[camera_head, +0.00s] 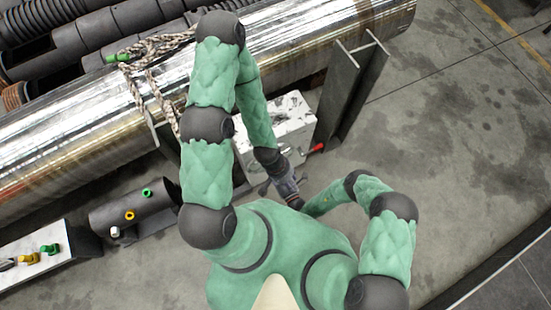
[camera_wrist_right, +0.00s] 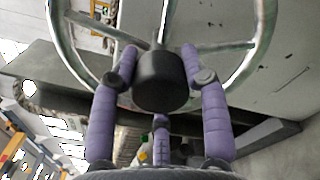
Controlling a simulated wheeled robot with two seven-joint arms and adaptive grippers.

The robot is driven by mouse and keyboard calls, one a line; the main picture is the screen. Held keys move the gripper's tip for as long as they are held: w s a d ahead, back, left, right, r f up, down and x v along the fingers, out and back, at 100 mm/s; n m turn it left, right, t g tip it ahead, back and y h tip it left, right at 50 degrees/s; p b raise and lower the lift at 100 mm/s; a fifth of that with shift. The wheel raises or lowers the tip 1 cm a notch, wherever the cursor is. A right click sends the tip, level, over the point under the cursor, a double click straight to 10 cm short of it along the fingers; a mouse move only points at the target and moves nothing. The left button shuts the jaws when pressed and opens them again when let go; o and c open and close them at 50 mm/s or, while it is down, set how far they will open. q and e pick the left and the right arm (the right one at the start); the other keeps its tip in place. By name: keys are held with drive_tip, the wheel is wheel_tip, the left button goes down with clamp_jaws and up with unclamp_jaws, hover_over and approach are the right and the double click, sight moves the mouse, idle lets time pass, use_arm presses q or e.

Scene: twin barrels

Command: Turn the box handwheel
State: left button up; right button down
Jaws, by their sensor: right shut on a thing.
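In the right wrist view, a silver spoked handwheel (camera_wrist_right: 262,45) fills the upper part. A dark round knob (camera_wrist_right: 160,88) on it sits between the purple padded fingers of my right gripper (camera_wrist_right: 160,66), which is shut on it. In the head view, a pale grey box (camera_head: 290,118) stands beside the large pipe, partly hidden by my left arm. My left gripper (camera_head: 289,190) is in front of the box, pointing down toward the floor; its fingers are too small and blurred to judge. I cannot make out the handwheel or right gripper clearly in the head view.
A large shiny pipe (camera_head: 75,135) runs diagonally behind the box, with a rope (camera_head: 135,88) over it. A dark upright steel beam (camera_head: 345,95) stands right of the box. A red lever (camera_head: 316,148) sticks out near it. Open concrete floor (camera_head: 450,130) lies to the right.

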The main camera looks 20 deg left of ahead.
drive_tip(key=shift+w+r, duration=0.2)
drive_tip(key=shift+w, duration=0.05)
drive_tip(key=c, duration=0.6)
unclamp_jaws()
drive_tip(key=shift+s, duration=0.1)
drive_tip(key=shift+d+f, duration=0.1)
drive_tip(key=shift+s+d+f, duration=0.1)
drive_tip(key=shift+s+d, duration=0.2)
drive_tip(key=shift+d, duration=0.05)
drive_tip(key=shift+v, duration=5.55)
drive_tip(key=shift+a, duration=0.1)
